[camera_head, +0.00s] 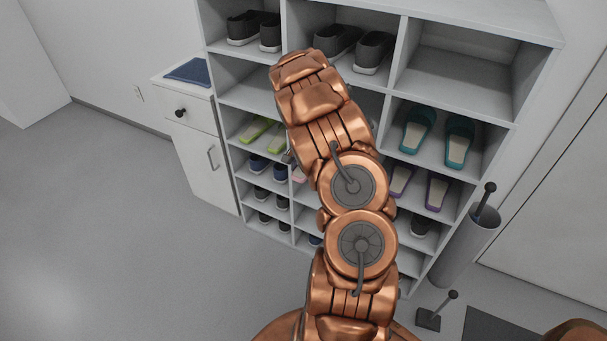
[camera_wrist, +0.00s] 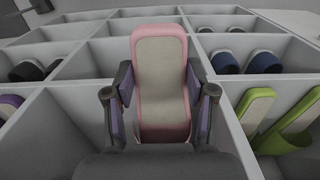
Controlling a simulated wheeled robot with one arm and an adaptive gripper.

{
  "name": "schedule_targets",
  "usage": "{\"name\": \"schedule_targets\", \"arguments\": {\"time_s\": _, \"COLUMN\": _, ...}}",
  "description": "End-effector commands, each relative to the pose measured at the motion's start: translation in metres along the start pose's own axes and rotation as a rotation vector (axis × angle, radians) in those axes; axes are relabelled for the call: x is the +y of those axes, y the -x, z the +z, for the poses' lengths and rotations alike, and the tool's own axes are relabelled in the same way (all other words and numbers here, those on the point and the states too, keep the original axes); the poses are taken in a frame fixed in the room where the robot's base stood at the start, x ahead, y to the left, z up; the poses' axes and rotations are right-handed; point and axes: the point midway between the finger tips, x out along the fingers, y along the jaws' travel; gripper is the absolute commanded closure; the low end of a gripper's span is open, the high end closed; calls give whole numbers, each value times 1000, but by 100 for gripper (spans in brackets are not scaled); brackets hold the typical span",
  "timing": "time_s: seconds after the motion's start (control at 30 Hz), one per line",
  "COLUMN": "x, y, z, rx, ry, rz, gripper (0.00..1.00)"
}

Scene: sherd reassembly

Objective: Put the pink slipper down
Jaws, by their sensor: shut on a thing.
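The pink slipper (camera_wrist: 160,72) has a pale beige insole and a pink rim, and it fills the middle of the wrist view. My gripper (camera_wrist: 160,115) is shut on it, with one dark finger against each side. The slipper is at a middle-column compartment of the shoe rack, between the lime green and purple pairs. I cannot tell whether it touches the shelf board. In the head view my arm hides most of the gripper, and only a bit of the pink slipper (camera_head: 299,175) shows at the arm's left edge.
The white shoe rack (camera_head: 482,32) has narrow dividers close on both sides. Lime green slippers (camera_wrist: 255,108) and purple slippers (camera_head: 437,192) flank the middle column. Teal slippers (camera_head: 460,141) stand higher right. A grey cylinder bin (camera_head: 466,248) and a cabinet (camera_head: 200,150) flank the rack.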

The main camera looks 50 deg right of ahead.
Motion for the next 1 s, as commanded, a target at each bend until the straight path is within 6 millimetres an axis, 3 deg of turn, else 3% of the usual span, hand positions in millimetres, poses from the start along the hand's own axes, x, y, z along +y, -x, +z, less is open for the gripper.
{"name": "schedule_targets", "arguments": {"time_s": 0.23, "x": 0, "y": -30, "z": 0, "rx": -1, "ry": 0, "rz": 0, "gripper": 82}}
{"name": "schedule_targets", "arguments": {"time_s": 0.6, "x": 0, "y": -36, "z": 0, "rx": 1, "ry": 0, "rz": -1, "gripper": 82}}
{"name": "schedule_targets", "arguments": {"time_s": 0.63, "x": 0, "y": -37, "z": 0, "rx": 1, "ry": 0, "rz": -2, "gripper": 44}}
{"name": "schedule_targets", "arguments": {"time_s": 0.87, "x": 0, "y": -36, "z": 0, "rx": 1, "ry": 0, "rz": -1, "gripper": 20}}
{"name": "schedule_targets", "arguments": {"time_s": 1.0, "x": 0, "y": -36, "z": 0, "rx": 1, "ry": 0, "rz": -1, "gripper": 19}}
